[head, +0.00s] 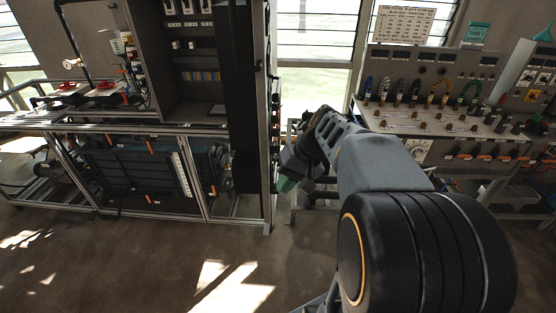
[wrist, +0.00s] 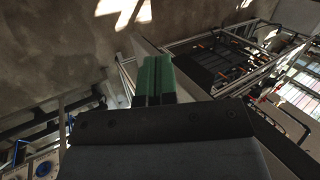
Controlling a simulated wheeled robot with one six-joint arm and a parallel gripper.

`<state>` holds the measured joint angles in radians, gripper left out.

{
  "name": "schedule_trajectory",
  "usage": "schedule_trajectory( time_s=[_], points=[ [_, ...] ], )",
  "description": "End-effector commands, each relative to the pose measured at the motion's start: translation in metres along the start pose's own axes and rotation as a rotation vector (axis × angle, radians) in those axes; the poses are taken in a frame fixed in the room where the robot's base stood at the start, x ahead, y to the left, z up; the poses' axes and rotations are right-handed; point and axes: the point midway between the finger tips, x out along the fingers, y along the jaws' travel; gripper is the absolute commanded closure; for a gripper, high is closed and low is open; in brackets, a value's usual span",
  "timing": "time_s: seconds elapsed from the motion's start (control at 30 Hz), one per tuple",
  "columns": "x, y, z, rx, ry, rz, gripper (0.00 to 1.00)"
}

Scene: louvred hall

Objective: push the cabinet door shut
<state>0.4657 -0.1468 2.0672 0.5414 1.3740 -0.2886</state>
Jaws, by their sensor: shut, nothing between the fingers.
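The cabinet (head: 187,60) stands at the upper left of the head view, with its inside showing. Its door (head: 238,95) is a tall dark panel at the right side of the opening, swung outward and seen at a steep angle. My gripper (head: 285,184) is to the right of the door and low, near its lower end; its green fingertips are partly hidden by my wrist. In the wrist view the two green fingers (wrist: 154,80) are together and hold nothing. A pale panel edge lies beside them; I cannot tell whether they touch it.
A metal-framed bench (head: 150,130) carries the cabinet, with dark panels beneath. A lab bench with coloured cables (head: 425,120) stands at the right. The floor (head: 130,255) in front is clear, with sunlit patches. Louvred windows (head: 318,45) are behind.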

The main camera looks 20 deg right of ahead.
Motion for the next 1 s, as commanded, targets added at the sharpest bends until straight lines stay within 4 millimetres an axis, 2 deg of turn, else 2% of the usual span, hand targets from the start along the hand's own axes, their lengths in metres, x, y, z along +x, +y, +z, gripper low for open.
schedule_trajectory(
  time_s=[0.03,0.2,0.4,0.5,0.67,1.0],
  points=[
    [-0.005,0.012,-0.018,0.043,-0.015,-0.095,1.0],
    [-0.04,0.048,-0.064,0.085,0.003,-0.414,1.0],
    [-0.076,0.089,-0.089,0.068,0.083,-0.648,1.0],
    [-0.084,0.099,-0.093,0.057,0.108,-0.703,1.0],
    [-0.078,0.093,-0.097,0.05,0.119,-0.731,1.0],
    [-0.031,0.049,-0.104,0.051,0.118,-0.728,1.0]
  ],
)
